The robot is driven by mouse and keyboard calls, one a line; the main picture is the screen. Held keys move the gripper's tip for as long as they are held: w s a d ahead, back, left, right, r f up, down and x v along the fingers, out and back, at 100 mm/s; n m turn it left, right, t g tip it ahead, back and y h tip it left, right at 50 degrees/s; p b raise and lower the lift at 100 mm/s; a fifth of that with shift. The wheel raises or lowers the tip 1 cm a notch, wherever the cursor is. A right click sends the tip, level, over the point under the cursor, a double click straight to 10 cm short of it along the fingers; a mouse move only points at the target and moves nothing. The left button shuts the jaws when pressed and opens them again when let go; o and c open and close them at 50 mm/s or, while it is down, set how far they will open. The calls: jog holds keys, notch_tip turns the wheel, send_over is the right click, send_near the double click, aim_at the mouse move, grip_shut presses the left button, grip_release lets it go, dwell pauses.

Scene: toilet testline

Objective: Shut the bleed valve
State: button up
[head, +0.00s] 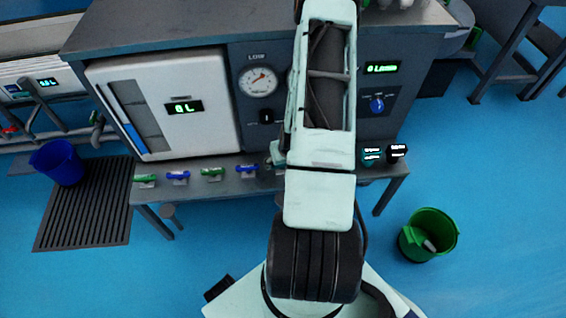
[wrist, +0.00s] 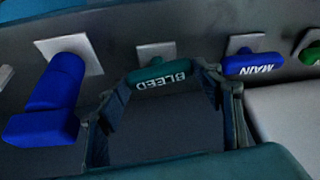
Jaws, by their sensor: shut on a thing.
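The bleed valve's green handle (wrist: 165,77), marked BLEED upside down, sits on a light plate in the wrist view. My gripper (wrist: 172,86) is shut on it, with one finger at each end of the handle. In the head view my arm hides most of the gripper and the bleed valve.
In the wrist view a blue MAIN handle (wrist: 250,66) is close to the right finger, with a green handle (wrist: 311,53) beyond. A large blue lever (wrist: 50,100) stands out at left. A green bucket (head: 428,234) is on the floor at right.

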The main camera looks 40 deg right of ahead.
jog(key=shift+m+h, duration=0.3)
jog(key=shift+m, duration=0.6)
jog(key=o, duration=1.2)
jog(key=shift+c, duration=0.2)
jog(key=v, duration=1.2)
jog(key=shift+w, duration=0.25)
jog(key=shift+a+r, duration=0.1)
jog(key=shift+r, duration=0.05)
